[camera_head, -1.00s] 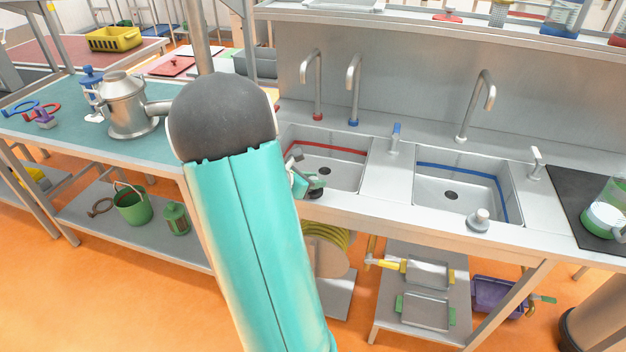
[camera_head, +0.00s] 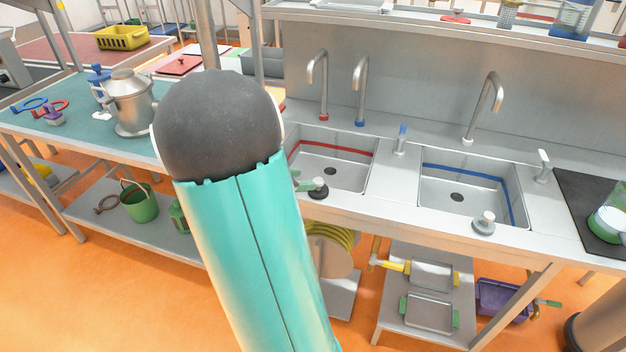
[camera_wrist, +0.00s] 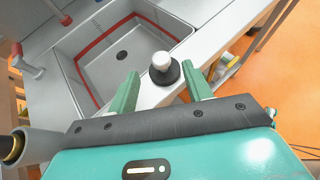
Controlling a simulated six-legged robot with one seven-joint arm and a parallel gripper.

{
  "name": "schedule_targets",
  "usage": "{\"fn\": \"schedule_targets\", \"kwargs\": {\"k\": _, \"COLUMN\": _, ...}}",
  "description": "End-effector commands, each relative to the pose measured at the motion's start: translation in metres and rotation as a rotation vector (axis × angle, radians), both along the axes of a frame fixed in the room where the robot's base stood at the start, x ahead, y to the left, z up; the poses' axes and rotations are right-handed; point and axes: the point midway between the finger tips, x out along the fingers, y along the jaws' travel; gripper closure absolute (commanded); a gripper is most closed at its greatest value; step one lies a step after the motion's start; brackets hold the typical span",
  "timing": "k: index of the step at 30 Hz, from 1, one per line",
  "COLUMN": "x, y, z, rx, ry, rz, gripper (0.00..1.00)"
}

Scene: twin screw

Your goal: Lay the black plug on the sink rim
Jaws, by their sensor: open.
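The black plug (camera_head: 318,190), a dark disc with a pale knob on top, stands upright on the front rim (camera_head: 360,203) of the left sink, the one with the red band. The plug also shows in the wrist view (camera_wrist: 163,64), just beyond my fingertips. My gripper (camera_wrist: 161,82) is open, its two green fingers apart on either side of the space before the plug, with nothing held. In the head view my arm hides most of the gripper; only a bit of green finger shows left of the plug.
A second plug (camera_head: 484,222) with a grey base stands on the front rim of the right, blue-banded sink (camera_head: 440,190). Taps rise behind both sinks. The rim between the two plugs is clear.

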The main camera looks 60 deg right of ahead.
Motion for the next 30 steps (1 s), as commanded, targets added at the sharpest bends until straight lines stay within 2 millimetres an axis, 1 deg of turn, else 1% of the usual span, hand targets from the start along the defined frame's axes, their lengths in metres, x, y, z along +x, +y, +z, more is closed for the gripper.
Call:
{"fn": "schedule_targets", "kwargs": {"k": 1, "x": 0.005, "y": 0.009, "z": 0.006, "rx": 0.000, "ry": -0.003, "rz": 0.004, "gripper": 0.50}}
{"fn": "schedule_targets", "kwargs": {"k": 3, "x": 0.009, "y": 0.019, "z": 0.012, "rx": -0.001, "ry": -0.002, "rz": 0.004, "gripper": 0.50}}
{"fn": "schedule_targets", "kwargs": {"k": 6, "x": 0.014, "y": 0.029, "z": 0.017, "rx": 0.000, "ry": 0.000, "rz": 0.001, "gripper": 0.50}}
{"fn": "schedule_targets", "kwargs": {"k": 10, "x": 0.016, "y": 0.036, "z": 0.021, "rx": 0.001, "ry": 0.000, "rz": 0.000, "gripper": 0.50}}
{"fn": "schedule_targets", "kwargs": {"k": 17, "x": 0.017, "y": 0.039, "z": 0.023, "rx": 0.002, "ry": -0.007, "rz": -0.002, "gripper": 0.50}}
{"fn": "schedule_targets", "kwargs": {"k": 20, "x": 0.020, "y": 0.051, "z": 0.028, "rx": 0.010, "ry": -0.074, "rz": -0.022, "gripper": 0.50}}
{"fn": "schedule_targets", "kwargs": {"k": 23, "x": 0.025, "y": 0.082, "z": 0.038, "rx": 0.039, "ry": -0.226, "rz": -0.072, "gripper": 0.50}}
{"fn": "schedule_targets", "kwargs": {"k": 26, "x": 0.031, "y": 0.127, "z": 0.051, "rx": 0.096, "ry": -0.439, "rz": -0.151, "gripper": 0.50}}
{"fn": "schedule_targets", "kwargs": {"k": 27, "x": 0.033, "y": 0.147, "z": 0.056, "rx": 0.126, "ry": -0.529, "rz": -0.187, "gripper": 0.50}}
{"fn": "schedule_targets", "kwargs": {"k": 29, "x": 0.035, "y": 0.177, "z": 0.062, "rx": 0.177, "ry": -0.655, "rz": -0.245, "gripper": 0.50}}
{"fn": "schedule_targets", "kwargs": {"k": 30, "x": 0.037, "y": 0.197, "z": 0.066, "rx": 0.216, "ry": -0.737, "rz": -0.283, "gripper": 0.50}}
